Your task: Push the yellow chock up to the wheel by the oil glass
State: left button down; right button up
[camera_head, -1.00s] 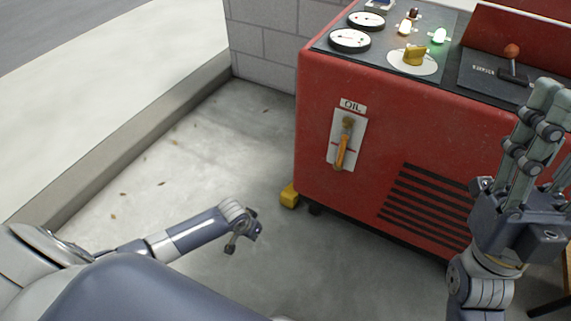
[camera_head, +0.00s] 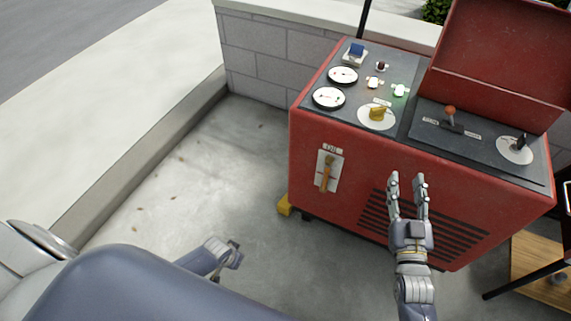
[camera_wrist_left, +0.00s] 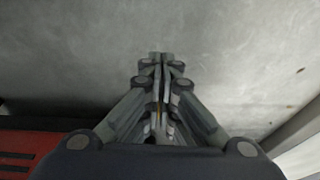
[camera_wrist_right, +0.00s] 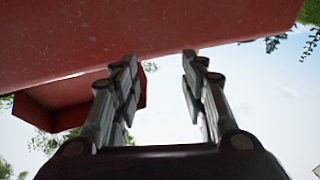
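The yellow chock (camera_head: 285,205) lies on the concrete floor at the near left lower corner of the red machine (camera_head: 350,205). A small dark wheel (camera_head: 307,216) shows under the machine just right of it; I cannot tell whether they touch. The oil glass (camera_head: 327,172) is on the machine's front, above and right of the chock. My left gripper (camera_wrist_left: 160,60) is shut and empty, pointing at bare floor; in the head view it is low, left of and nearer than the chock. My right gripper (camera_head: 407,180) is open and empty before the machine's front, above the vent slots.
A grey block wall (camera_head: 270,55) stands behind the machine, and a concrete kerb (camera_head: 150,145) runs along the left. The floor between kerb and machine is clear except for small leaves. A wooden shelf or cart (camera_head: 540,265) stands at right.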

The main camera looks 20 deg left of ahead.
jog(key=s+d+f+g+h+p, duration=0.25)
jog(key=s+f+g+p, duration=0.25)
jog(key=s+f+p, duration=0.3)
jog(key=s+d+f+g+h+p, duration=0.1)
jog(key=s+d+f+g+p, duration=0.25)
jog(key=s+f+p, duration=0.5)
pick_arm(q)
jog(key=s+d+r+g+p, duration=0.1)
jog(key=s+d+r+p, duration=0.2)
jog(key=s+r+p, duration=0.4)
jog(key=s+d+r+m+g+p, duration=0.1)
jog(key=s+d+r+p, duration=0.2)
jog(key=s+r+p, duration=0.4)
jog(key=s+r, duration=0.7)
jog(key=s, duration=0.5)
jog(key=shift+s+d+r, duration=0.3)
jog(key=shift+r, duration=0.1)
pick_arm(e)
jog(key=s+d+g, duration=0.2)
jog(key=s+g, duration=0.1)
jog(key=s, duration=0.7)
jog(key=s+d+g+h, duration=0.1)
jog(key=s+d+g, duration=0.1)
jog(key=s, duration=0.8)
jog(key=s+d+m+g, duration=0.1)
jog(key=s+d+g, duration=0.2)
jog(key=s, duration=0.7)
jog(key=shift+s+f+g+h, duration=0.2)
jog(key=shift+f+g+h, duration=0.2)
jog(key=shift+g, duration=0.45)
